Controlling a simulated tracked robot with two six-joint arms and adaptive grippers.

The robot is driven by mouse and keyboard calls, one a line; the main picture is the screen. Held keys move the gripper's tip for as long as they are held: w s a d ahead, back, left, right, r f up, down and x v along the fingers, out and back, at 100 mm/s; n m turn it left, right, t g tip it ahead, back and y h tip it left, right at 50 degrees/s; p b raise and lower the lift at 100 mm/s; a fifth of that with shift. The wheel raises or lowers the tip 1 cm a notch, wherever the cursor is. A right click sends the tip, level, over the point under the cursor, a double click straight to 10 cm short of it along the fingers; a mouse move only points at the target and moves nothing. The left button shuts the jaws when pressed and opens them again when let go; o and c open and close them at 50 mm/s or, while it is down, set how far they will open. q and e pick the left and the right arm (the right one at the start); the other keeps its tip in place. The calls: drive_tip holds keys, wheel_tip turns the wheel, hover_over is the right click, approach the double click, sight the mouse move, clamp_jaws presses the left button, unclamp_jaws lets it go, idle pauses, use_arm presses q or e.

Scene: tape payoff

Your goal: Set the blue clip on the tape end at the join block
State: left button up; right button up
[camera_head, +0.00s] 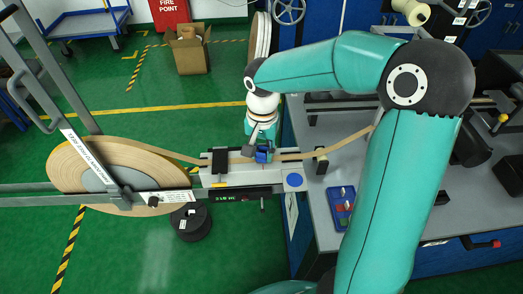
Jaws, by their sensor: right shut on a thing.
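The pale join block (240,177) sits in the middle, at the left edge of the grey bench. A tan tape runs from the big reel (75,168) on the left onto the block's top. Another stretch of tape (335,145) leaves the block toward the right. A black clamp piece (219,162) sits across the tape at the block's left part. My right gripper (256,151) points down over the block's right part, shut on the blue clip (264,155). The clip is at the tape line; I cannot tell if it touches the tape. My left gripper is not in view.
A blue tray (342,210) with small items lies on the bench, right of the block. A black upright post (321,161) stands beside the tape. A metal reel frame (62,120) stands at left. A dark spool (191,222) is below the block. Green floor is open at lower left.

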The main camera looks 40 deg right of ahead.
drive_tip(key=o, duration=1.1)
drive_tip(key=shift+c, duration=0.2)
drive_tip(key=shift+r, duration=0.1)
wheel_tip(320, 180, up, 12)
drive_tip(key=shift+f, duration=0.2)
